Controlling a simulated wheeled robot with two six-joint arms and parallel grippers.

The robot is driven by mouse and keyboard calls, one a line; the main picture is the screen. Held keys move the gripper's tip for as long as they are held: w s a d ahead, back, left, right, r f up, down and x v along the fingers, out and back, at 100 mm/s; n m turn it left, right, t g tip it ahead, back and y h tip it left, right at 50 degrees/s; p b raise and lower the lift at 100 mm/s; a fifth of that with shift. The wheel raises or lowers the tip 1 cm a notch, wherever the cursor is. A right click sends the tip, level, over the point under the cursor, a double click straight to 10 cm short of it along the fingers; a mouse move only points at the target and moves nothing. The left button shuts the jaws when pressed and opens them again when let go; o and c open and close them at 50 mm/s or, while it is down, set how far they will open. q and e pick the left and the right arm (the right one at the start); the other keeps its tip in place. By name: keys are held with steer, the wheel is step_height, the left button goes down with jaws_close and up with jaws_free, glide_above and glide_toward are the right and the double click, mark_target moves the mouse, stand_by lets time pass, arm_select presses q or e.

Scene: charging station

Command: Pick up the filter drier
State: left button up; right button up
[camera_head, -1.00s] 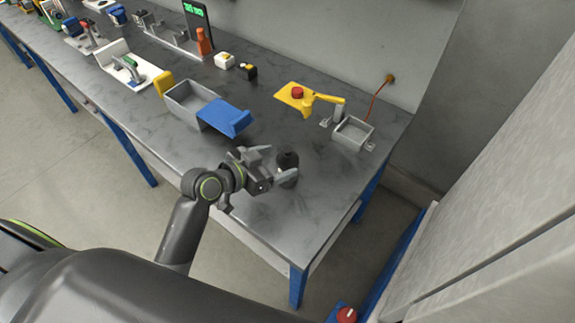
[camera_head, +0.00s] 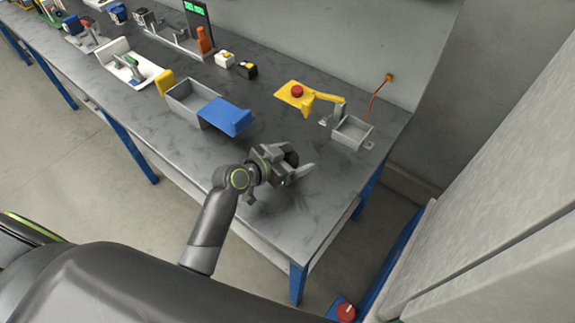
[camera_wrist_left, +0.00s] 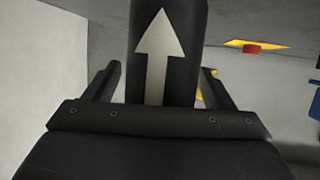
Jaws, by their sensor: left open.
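The filter drier is a dark cylinder with a white arrow on it. In the left wrist view the filter drier (camera_wrist_left: 193,60) stands between the two fingers of my left gripper (camera_wrist_left: 160,88), with a gap on each side. In the head view my left gripper (camera_head: 299,160) is open at the right front part of the bench, around the filter drier (camera_head: 292,157), which it partly hides. The drier's lower end is hidden. My right gripper is not in view.
On the grey bench (camera_head: 225,160), a grey bin with a blue flap (camera_head: 226,116) stands left of the gripper. Behind are a yellow plate with a red button (camera_head: 297,92) and a small grey tray (camera_head: 353,132). The bench's front right corner is clear.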

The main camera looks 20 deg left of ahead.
arm_select(q)
steer(key=c, duration=1.2)
steer(key=shift+r, duration=0.15)
